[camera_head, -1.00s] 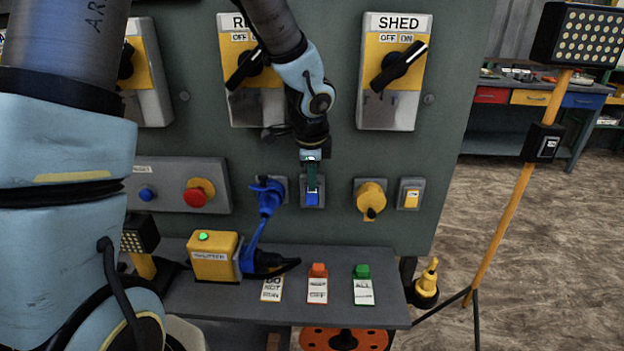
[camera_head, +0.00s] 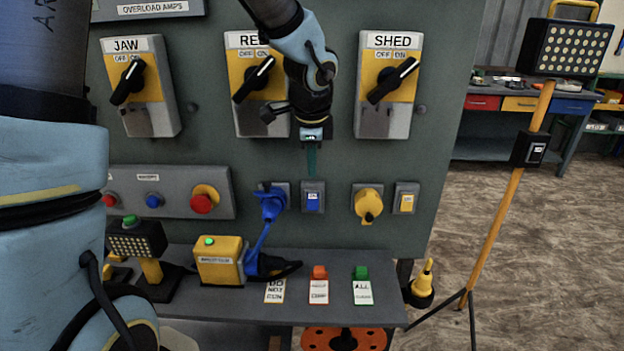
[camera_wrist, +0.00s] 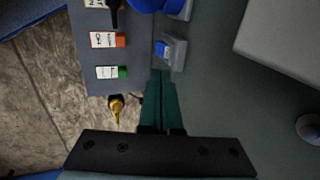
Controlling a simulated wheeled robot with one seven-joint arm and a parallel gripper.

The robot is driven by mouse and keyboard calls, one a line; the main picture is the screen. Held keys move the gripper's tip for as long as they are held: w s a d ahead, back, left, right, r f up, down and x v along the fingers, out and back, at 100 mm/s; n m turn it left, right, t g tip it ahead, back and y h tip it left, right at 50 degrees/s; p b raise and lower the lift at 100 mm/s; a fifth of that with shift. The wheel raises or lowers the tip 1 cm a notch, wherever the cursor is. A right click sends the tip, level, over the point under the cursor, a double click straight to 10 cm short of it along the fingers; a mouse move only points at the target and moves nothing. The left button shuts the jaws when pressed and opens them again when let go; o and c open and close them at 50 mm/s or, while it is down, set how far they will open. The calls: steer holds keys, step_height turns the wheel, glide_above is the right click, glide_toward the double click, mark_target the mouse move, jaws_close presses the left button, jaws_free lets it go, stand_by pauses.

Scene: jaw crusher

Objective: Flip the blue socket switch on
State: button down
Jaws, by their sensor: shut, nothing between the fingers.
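The blue socket switch (camera_head: 313,201) is a blue rocker in a small grey box on the panel, right of the blue socket and plug (camera_head: 271,203). Lettering shows on the upper part of the rocker. In the wrist view the blue switch (camera_wrist: 162,48) is just beyond the fingertips. My gripper (camera_head: 311,172) is shut and empty, its green fingers pointing down just above the switch box, with a small gap seeming to show between. It also shows in the wrist view (camera_wrist: 162,75).
A yellow socket (camera_head: 368,204) and its yellow switch (camera_head: 406,202) are to the right. Rotary isolators, including SHED (camera_head: 388,85), sit above. A shelf (camera_head: 225,309) below holds a yellow box (camera_head: 220,262) and several tags.

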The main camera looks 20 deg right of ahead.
steer(key=shift+r, duration=2.1)
